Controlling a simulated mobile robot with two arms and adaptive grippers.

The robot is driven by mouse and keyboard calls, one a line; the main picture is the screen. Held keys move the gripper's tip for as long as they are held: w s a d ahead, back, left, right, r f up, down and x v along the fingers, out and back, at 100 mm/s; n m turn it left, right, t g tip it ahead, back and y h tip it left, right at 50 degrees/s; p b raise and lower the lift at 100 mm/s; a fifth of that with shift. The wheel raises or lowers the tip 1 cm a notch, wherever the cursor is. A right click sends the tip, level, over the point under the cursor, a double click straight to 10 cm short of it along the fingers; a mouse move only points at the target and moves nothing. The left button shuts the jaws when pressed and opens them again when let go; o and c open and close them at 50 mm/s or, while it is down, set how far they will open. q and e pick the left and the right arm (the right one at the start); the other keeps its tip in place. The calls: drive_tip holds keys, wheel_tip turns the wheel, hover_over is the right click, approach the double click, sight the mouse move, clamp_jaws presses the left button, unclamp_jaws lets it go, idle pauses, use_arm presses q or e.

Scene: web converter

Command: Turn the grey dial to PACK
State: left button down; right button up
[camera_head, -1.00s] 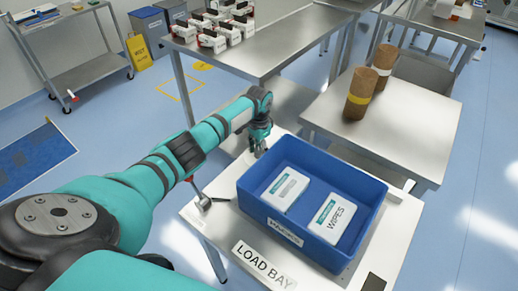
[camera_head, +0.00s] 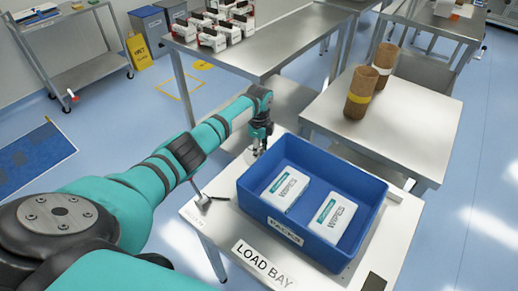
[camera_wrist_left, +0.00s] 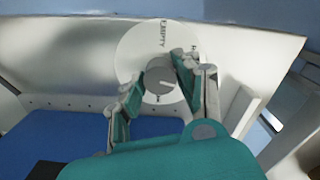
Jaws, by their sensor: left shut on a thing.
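The grey dial (camera_wrist_left: 158,80) sits on a round white disc (camera_wrist_left: 135,50) in the left wrist view. The disc reads EMPTY near its top; lettering at its right edge is partly hidden by a finger. A pale pointer line on the dial is visible, but its exact setting is hard to read. My left gripper (camera_wrist_left: 158,92) is shut on the dial, one finger on each side. In the head view my left gripper (camera_head: 259,147) points down behind the blue bin's left corner, and the dial is hidden there. My right gripper is not in view.
The blue bin (camera_head: 252,207) with two white wipes packs (camera_head: 286,188) stands beside the gripper on a steel table with a LOAD BAY label (camera_head: 263,265). A lever (camera_head: 205,199) is at the table's left edge. Brown rolls (camera_head: 361,92) stand on the table behind.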

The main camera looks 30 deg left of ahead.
use_arm(q)
drive_tip(key=shift+w+r+m, duration=0.1)
drive_tip(key=shift+r+m, duration=0.05)
drive_tip(key=shift+m, duration=1.35)
drive_tip(key=c, duration=0.9)
unclamp_jaws()
drive_tip(key=shift+c, duration=0.2)
wheel_tip(320, 180, up, 12)
